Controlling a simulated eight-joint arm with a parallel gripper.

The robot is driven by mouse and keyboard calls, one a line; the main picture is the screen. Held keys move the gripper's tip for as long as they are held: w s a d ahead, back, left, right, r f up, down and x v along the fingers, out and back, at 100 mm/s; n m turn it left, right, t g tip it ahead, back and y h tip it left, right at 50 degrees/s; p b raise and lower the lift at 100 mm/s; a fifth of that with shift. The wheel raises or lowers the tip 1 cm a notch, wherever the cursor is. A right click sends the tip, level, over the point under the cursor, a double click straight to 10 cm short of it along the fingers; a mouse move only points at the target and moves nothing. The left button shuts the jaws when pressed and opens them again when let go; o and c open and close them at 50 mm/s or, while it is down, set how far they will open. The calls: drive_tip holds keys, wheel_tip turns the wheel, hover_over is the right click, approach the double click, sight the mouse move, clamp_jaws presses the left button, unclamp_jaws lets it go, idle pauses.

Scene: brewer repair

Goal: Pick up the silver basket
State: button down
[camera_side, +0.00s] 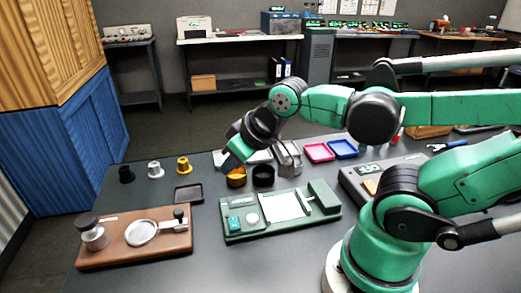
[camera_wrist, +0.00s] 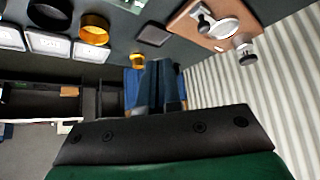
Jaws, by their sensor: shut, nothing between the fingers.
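I cannot make out a silver basket for certain. A gold ring-shaped basket (camera_side: 236,179) and a black one (camera_side: 263,176) stand side by side behind the green board; both also show at the upper left of the wrist view, gold (camera_wrist: 94,30) and black (camera_wrist: 48,14). A small silver piece (camera_side: 155,169) stands between a black piece (camera_side: 127,174) and a gold piece (camera_side: 184,165) at the table's left. My gripper (camera_side: 228,160) is shut and empty, apart from the gold basket in the wrist view (camera_wrist: 157,65). The arm hides part of the area behind it.
A brown board (camera_side: 180,246) with a round silver-rimmed part lies front left. A green board (camera_side: 305,214) lies at the middle front, a dark tray (camera_side: 189,194) beside it. Grey bins (camera_side: 288,158) and pink (camera_side: 319,152) and blue (camera_side: 343,149) trays stand behind.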

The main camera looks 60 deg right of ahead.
drive_tip(key=shift+c, duration=0.2)
unclamp_jaws()
drive_tip(key=m+g, duration=0.6)
drive_tip(key=g, duration=0.1)
hover_over(294, 159)
drive_tip(key=a, duration=0.2)
drive_tip(key=f, duration=0.6)
drive_tip(key=shift+s+a+f, duration=0.2)
drive_tip(key=shift+f, duration=0.15)
drive_tip(key=shift+s+d+f, duration=0.1)
drive_tip(key=shift+d+f, duration=0.1)
drive_tip(key=shift+f, duration=2.75)
